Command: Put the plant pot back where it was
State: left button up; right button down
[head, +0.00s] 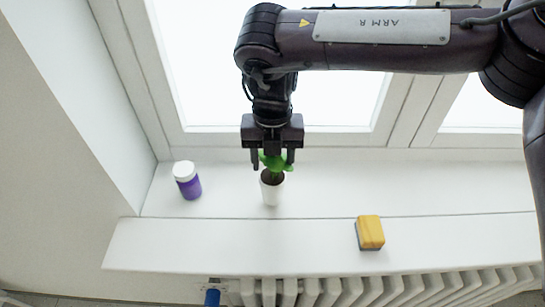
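The plant pot (271,193) is small and white, with dark soil and a green plant (275,163) in it. It stands upright on the white window sill, towards the middle left of the head view. My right gripper (273,160) comes down from above, with its two fingers apart on either side of the leaves. The fingertips are above the pot's rim and the pot's white wall is not between them. Whether a finger touches a leaf I cannot tell. My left gripper is not in view.
A purple jar with a white lid (187,180) stands on the sill to the left of the pot. A yellow and grey sponge (370,233) lies at the front right of the sill (200,243). The window frame (330,138) rises behind, and a radiator (330,292) is below.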

jog(key=shift+w+f, duration=0.1)
jog(key=shift+f, duration=0.2)
jog(key=shift+f, duration=0.15)
jog(key=c, duration=0.6)
grip_release()
notch_tip(320, 180, up, 12)
jog(key=shift+b, duration=0.4)
